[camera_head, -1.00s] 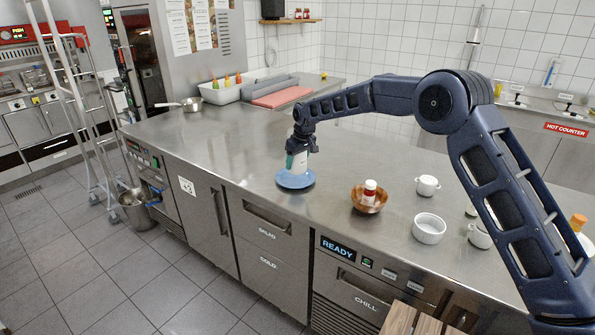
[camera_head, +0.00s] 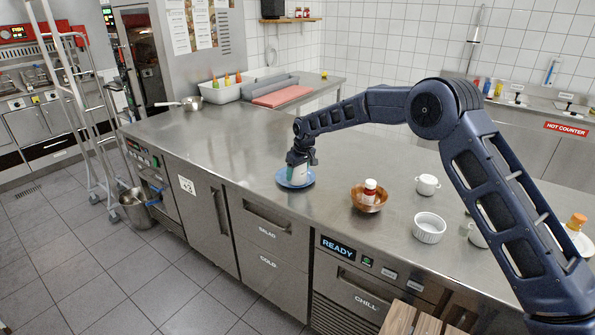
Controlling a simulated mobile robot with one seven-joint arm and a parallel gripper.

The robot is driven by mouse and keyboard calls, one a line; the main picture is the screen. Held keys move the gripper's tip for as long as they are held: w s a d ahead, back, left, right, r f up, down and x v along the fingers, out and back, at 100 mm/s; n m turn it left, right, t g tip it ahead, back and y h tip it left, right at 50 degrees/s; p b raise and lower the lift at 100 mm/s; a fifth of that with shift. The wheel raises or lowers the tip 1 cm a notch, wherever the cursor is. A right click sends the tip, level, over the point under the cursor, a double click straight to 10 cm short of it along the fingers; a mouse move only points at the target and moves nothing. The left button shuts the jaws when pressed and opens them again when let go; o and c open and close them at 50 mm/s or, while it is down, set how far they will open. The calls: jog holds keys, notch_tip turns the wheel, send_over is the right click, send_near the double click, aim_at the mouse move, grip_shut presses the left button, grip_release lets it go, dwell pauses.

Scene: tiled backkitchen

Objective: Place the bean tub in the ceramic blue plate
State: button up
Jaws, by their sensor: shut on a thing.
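The blue plate (camera_head: 283,181) lies on the steel counter, left of the copper bowl. My gripper (camera_head: 298,161) points down over the plate and is shut on the bean tub (camera_head: 297,174), a small pale and green tub. The tub is upright, low over the middle of the plate. The gripper hides its upper part, and I cannot tell whether its base touches the plate.
A copper bowl (camera_head: 361,201) holding a red-and-white bottle (camera_head: 370,187) stands right of the plate. A white cup (camera_head: 428,185) and a white ramekin (camera_head: 429,229) are further right. The counter left of the plate is clear.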

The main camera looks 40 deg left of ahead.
jog(key=shift+f, duration=0.1)
jog(key=o, duration=1.4)
jog(key=shift+c, duration=0.2)
jog(key=v, duration=1.3)
jog(key=shift+a, duration=0.15)
